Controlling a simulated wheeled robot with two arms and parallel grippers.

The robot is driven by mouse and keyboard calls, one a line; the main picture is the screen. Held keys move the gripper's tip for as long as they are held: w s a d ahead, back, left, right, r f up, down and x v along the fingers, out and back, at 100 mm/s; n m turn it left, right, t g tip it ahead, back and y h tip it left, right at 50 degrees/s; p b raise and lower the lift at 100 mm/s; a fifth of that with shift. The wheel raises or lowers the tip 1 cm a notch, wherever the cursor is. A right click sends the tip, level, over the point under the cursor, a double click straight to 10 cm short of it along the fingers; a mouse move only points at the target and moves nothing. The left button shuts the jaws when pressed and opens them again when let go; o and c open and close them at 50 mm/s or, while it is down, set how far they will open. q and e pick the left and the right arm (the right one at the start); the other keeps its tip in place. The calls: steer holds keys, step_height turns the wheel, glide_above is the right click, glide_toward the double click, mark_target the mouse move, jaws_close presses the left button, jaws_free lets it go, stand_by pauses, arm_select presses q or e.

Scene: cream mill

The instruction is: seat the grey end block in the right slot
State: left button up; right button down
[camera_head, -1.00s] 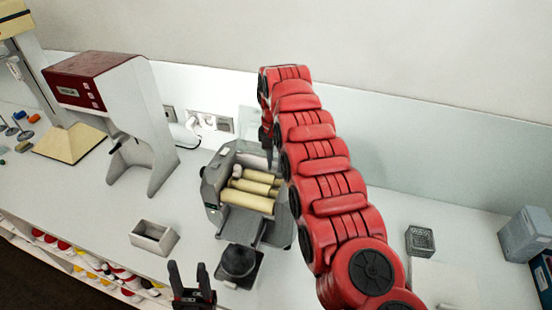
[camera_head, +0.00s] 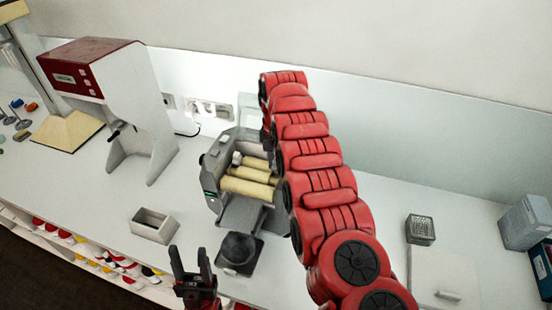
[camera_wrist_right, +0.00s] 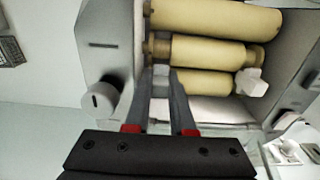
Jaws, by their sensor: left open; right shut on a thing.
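The mill (camera_head: 209,165) has several cream rollers (camera_head: 246,187) between grey side walls; it also fills the top of the right wrist view (camera_wrist_right: 112,45). My right gripper (camera_wrist_right: 161,75) is shut, its fingertips at the roller ends beside the wall on the left of that view. A small pale grey piece, apparently the end block (camera_wrist_right: 160,72), shows between the tips; most of it is hidden. Whether it touches the slot I cannot tell. A whitish block (camera_wrist_right: 250,84) sits at the rollers' other end. My left gripper (camera_head: 191,262) is open and empty, in front of the mill.
An empty grey tray (camera_head: 153,225) and a red-topped machine (camera_head: 120,75) are to the left. A wire basket (camera_head: 420,229) and grey bin (camera_head: 526,222) stand at right. My right arm covers the mill's right side.

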steer(key=shift+s+r, duration=0.1)
steer(key=shift+b, duration=1.2)
stand_by(0.9)
steer(key=shift+f+b, duration=0.55)
steer(key=shift+b, duration=0.1)
steer(key=shift+s+f+b, duration=0.2)
steer(key=shift+f+b, duration=0.05)
steer(key=shift+b, duration=0.35)
stand_by(0.7)
